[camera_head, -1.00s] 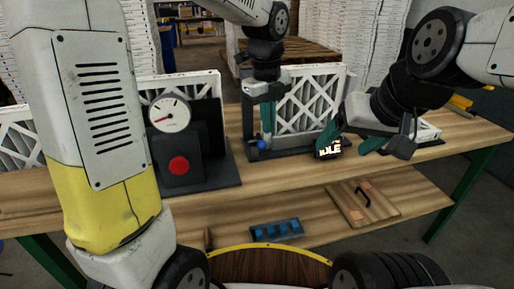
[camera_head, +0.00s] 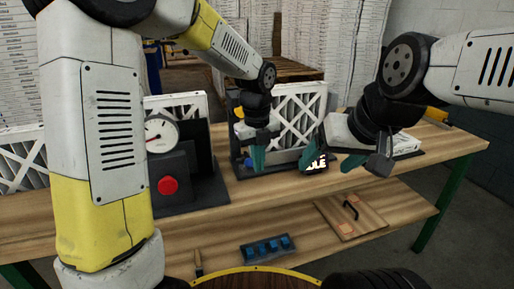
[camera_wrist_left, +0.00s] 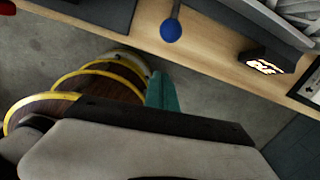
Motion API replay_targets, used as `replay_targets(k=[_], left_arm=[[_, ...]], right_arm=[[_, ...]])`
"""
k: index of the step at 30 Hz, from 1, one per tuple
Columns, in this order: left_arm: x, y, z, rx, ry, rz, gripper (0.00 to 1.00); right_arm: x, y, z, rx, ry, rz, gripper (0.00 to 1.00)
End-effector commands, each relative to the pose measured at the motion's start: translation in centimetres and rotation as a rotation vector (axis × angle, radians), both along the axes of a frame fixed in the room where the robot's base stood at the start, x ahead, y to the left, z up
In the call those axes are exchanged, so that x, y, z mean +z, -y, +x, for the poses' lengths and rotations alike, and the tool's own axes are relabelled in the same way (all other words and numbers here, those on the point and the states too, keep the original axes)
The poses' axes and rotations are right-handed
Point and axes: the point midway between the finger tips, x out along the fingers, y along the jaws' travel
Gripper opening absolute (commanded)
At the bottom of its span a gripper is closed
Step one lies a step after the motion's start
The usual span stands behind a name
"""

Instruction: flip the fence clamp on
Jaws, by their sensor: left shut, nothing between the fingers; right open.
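The fence clamp shows as a lever with a blue ball knob (camera_head: 248,162) at the front left of the filter fixture; its dark stem and the knob show clearly in the left wrist view (camera_wrist_left: 171,30). My left gripper (camera_head: 257,160) has its teal fingers shut and empty, just right of the knob in the head view and partly in front of the fixture. In the left wrist view the teal fingertips (camera_wrist_left: 160,88) are apart from the knob. My right gripper (camera_head: 333,160) is open and empty at the fixture's right, near the lit display (camera_head: 318,164), whose text is partly covered.
A white pleated filter (camera_head: 300,115) stands upright in the fixture. A dark stand with a dial gauge (camera_head: 160,134) and red button (camera_head: 167,185) is at the left. The bench front (camera_head: 270,192) is clear. A lower shelf holds a blue-pegged tray (camera_head: 266,249) and a handled board (camera_head: 350,214).

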Motion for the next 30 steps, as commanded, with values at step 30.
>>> replay_targets(k=[30], left_arm=[[-2.4, -1.8, 4.3, 0.003, 0.003, -0.002, 0.00]], right_arm=[[0.0, 0.0, 0.0, 0.000, 0.000, 0.000, 0.73]])
